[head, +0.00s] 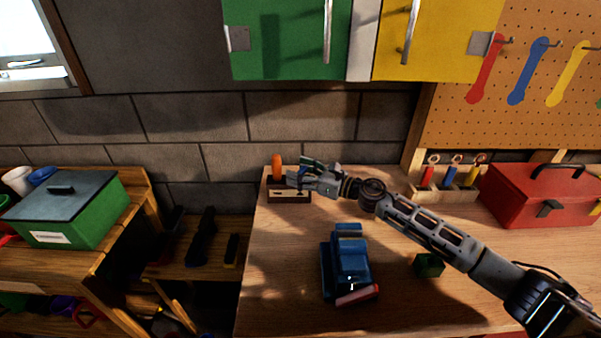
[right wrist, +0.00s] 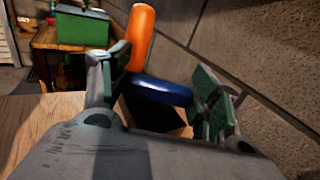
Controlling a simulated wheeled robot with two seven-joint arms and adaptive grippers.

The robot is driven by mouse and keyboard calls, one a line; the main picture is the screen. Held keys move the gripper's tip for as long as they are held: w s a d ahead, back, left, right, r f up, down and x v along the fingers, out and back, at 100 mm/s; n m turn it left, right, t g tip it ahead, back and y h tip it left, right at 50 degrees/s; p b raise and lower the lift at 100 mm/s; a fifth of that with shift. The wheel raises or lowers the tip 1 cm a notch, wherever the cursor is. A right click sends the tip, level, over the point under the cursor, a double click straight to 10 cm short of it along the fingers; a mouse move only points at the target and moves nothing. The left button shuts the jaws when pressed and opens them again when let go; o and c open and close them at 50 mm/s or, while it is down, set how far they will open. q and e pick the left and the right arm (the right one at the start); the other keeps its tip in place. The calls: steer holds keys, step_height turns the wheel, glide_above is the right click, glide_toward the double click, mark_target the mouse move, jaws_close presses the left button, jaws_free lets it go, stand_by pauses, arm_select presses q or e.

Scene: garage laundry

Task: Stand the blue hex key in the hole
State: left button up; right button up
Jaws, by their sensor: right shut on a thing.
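The blue hex key (right wrist: 160,90) shows in the right wrist view as a thick blue rod lying across the space between my fingers. My right gripper (right wrist: 158,92) is shut on it. In the head view my right gripper (head: 306,172) is at the back left of the workbench, just above and beside a small wooden block (head: 289,197). Only a bit of blue shows there between the fingers. An orange handle (head: 277,164) stands upright at the block's left end, and it rises close behind the blue rod in the right wrist view (right wrist: 139,38). The hole is hidden by my gripper. My left gripper is out of view.
A blue vise-like tool (head: 349,262) and a small green cube (head: 429,264) lie on the bench below my right arm. A rack of small tools (head: 446,194) and a red toolbox (head: 541,196) stand at right. A block wall is close behind.

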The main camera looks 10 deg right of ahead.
steer(key=o, duration=1.1)
steer(key=shift+s+d, duration=0.15)
steer(key=shift+d, duration=0.05)
steer(key=shift+v, duration=3.05)
steer(key=shift+s+d, duration=0.5)
steer(key=shift+r, duration=0.1)
